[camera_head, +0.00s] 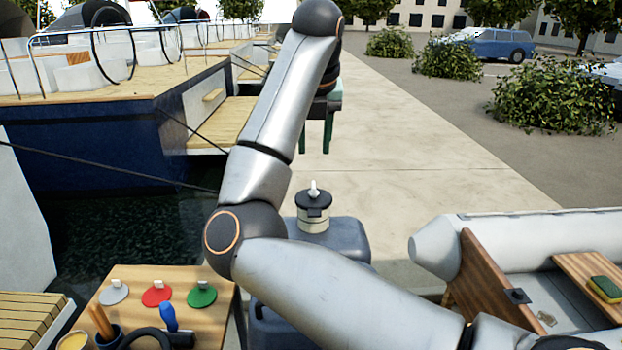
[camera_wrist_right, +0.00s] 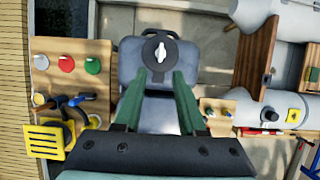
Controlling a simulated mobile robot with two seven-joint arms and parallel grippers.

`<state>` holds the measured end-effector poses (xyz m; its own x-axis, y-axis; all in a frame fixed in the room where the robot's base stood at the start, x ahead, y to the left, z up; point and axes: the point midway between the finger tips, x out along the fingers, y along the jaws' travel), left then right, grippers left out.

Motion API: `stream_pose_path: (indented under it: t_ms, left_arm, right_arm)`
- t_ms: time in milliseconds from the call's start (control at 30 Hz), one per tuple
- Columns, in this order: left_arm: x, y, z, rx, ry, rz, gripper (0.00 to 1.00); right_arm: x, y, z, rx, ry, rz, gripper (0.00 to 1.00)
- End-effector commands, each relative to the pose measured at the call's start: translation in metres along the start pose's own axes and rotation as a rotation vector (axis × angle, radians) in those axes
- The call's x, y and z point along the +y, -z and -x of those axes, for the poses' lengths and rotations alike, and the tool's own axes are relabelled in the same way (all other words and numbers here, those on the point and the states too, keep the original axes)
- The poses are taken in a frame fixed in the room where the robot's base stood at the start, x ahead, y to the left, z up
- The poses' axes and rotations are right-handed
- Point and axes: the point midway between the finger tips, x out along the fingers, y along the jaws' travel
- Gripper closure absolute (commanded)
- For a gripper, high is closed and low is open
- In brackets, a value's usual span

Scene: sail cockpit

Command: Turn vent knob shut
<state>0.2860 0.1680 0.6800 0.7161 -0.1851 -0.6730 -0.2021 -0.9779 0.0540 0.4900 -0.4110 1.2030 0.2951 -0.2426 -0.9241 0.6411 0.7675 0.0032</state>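The vent knob (camera_head: 313,190) is a small white pointer knob on a black cap. The cap tops a short white neck on a dark grey tank (camera_head: 350,237). In the right wrist view the knob (camera_wrist_right: 161,50) shows from above, its long side running up and down the picture, on the tank (camera_wrist_right: 130,62). My right gripper (camera_head: 315,150) has green fingers pointing down, apart and empty, above the knob's level. In the right wrist view my right gripper (camera_wrist_right: 161,74) shows with the knob just beyond the gap between its fingertips, not touched. My left gripper is out of view.
A wooden table (camera_head: 128,283) at left holds grey, red (camera_head: 156,294) and green discs and a blue-handled tool (camera_head: 169,316). A grey inflatable boat (camera_head: 537,235) with wooden boards lies at right. Water and a blue-hulled boat (camera_head: 100,150) are at left. Pavement behind is clear.

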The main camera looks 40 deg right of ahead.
Motion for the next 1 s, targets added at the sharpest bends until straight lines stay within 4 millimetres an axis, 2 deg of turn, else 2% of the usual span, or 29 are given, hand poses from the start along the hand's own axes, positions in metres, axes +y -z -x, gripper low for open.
stream_pose_path:
  t_ms: [300,500,700,967,1000]
  left_arm:
    - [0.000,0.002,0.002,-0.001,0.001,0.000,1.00]
    - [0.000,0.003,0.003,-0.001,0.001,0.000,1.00]
    - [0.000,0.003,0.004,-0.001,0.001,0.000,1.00]
    - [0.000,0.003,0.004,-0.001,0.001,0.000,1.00]
    - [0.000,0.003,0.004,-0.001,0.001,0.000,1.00]
  right_arm:
    - [-0.002,0.001,-0.066,0.003,0.007,-0.001,0.60]
    - [-0.002,0.000,-0.096,0.001,0.006,-0.002,0.60]
    - [-0.002,0.000,-0.108,-0.001,0.005,-0.002,0.60]
    - [-0.002,0.000,-0.109,-0.002,0.004,-0.002,0.60]
    - [-0.002,0.000,-0.109,-0.002,0.005,-0.002,0.63]
